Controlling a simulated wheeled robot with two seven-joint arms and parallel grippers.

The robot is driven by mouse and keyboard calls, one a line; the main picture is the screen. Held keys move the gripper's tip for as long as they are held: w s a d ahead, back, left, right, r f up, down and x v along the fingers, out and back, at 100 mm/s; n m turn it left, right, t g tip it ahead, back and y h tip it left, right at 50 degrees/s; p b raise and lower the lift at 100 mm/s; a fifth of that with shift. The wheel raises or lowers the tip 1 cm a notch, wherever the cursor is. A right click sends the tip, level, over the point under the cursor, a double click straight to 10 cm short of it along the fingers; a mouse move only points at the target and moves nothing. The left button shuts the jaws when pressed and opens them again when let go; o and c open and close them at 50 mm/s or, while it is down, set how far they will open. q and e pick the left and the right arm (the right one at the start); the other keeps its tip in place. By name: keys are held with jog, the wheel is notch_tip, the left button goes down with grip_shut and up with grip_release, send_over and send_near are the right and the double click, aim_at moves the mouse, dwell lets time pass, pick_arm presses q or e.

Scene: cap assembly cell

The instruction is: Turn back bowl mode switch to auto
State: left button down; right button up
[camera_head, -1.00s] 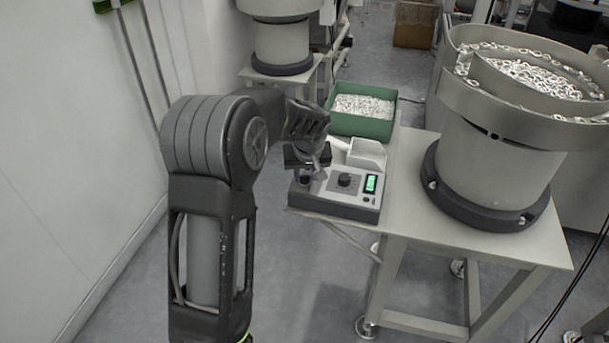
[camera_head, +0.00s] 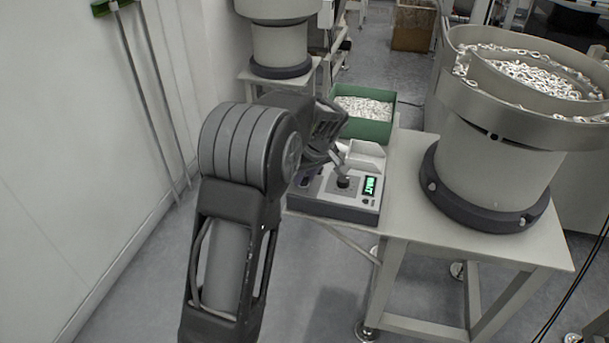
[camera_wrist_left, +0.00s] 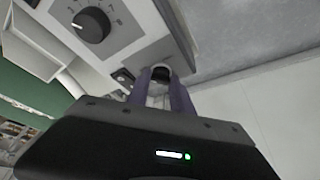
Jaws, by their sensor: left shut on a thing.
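The controller box (camera_head: 335,208) sits at the left end of the table. It has a central dial (camera_head: 343,182) and a lit green display (camera_head: 371,187) with large characters that I cannot read for sure. In the left wrist view the dial (camera_wrist_left: 92,25) stands clear of my fingers. My left gripper (camera_wrist_left: 161,73) is shut on a small dark switch knob (camera_wrist_left: 160,72) beside the dial, near the box's edge. The fingers hide much of the knob, so its setting cannot be read. In the head view my wrist and hand partly cover the box's left side. My right gripper is out of view.
A large feeder bowl (camera_head: 497,180) full of parts stands on the table (camera_head: 410,215) to the right. A green bin (camera_head: 372,128) of parts and a light scoop (camera_head: 366,155) lie behind the box. A wall (camera_head: 70,170) runs along the left.

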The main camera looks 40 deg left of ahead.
pick_arm(q)
jog(key=c, duration=1.1)
grip_release()
jog(key=shift+r, duration=0.1)
jog(key=v, duration=0.7)
jog(key=shift+d+r, duration=0.1)
jog(key=shift+r, duration=0.2)
jog(key=shift+s, duration=0.1)
